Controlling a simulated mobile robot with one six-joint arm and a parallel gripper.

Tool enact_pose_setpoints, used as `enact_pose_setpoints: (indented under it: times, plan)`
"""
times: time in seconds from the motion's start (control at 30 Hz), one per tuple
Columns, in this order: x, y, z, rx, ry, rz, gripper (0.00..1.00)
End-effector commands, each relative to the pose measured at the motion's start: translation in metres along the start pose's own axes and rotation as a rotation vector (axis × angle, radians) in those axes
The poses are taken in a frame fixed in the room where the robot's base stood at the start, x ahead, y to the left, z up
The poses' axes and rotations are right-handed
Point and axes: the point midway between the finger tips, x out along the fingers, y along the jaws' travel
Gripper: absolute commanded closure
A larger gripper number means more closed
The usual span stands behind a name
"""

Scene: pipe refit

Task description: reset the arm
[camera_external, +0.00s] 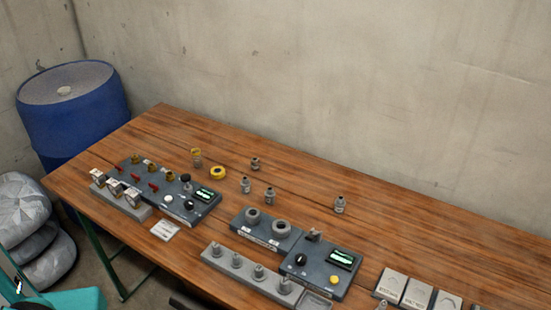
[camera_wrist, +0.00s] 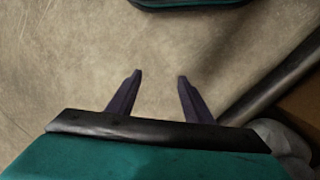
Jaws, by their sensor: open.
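My gripper (camera_wrist: 160,77) shows in the wrist view with its two dark fingers apart and nothing between them. Beyond the fingers is a bare, stained concrete-like surface. In the external view only a teal part of my body shows at the lower left corner, left of the wooden table (camera_external: 450,240). The gripper's fingers cannot be made out there.
On the table stand a panel with red valves and a display (camera_external: 203,196), a grey two-ring block (camera_external: 266,232), a second display panel (camera_external: 322,268), a peg rack (camera_external: 250,274) and several small fittings. A blue barrel (camera_external: 75,120) and grey sacks (camera_external: 25,215) stand left.

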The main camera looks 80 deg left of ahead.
Motion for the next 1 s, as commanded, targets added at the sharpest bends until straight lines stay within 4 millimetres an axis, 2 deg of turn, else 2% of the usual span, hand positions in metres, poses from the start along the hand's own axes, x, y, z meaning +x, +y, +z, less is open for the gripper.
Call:
enact_pose_setpoints:
  times: [0.03, 0.2, 0.3, 0.4, 0.57, 1.0]
  plan:
    - [0.001, -0.007, 0.026, -0.03, -0.045, -0.009, 0.54]
    - [0.009, -0.028, 0.097, -0.127, -0.179, -0.045, 0.54]
    - [0.011, -0.035, 0.13, -0.171, -0.242, -0.063, 0.54]
    - [0.012, -0.04, 0.152, -0.201, -0.286, -0.077, 0.54]
    - [0.013, -0.043, 0.165, -0.219, -0.312, -0.085, 0.54]
    - [0.014, -0.043, 0.164, -0.218, -0.311, -0.085, 0.54]
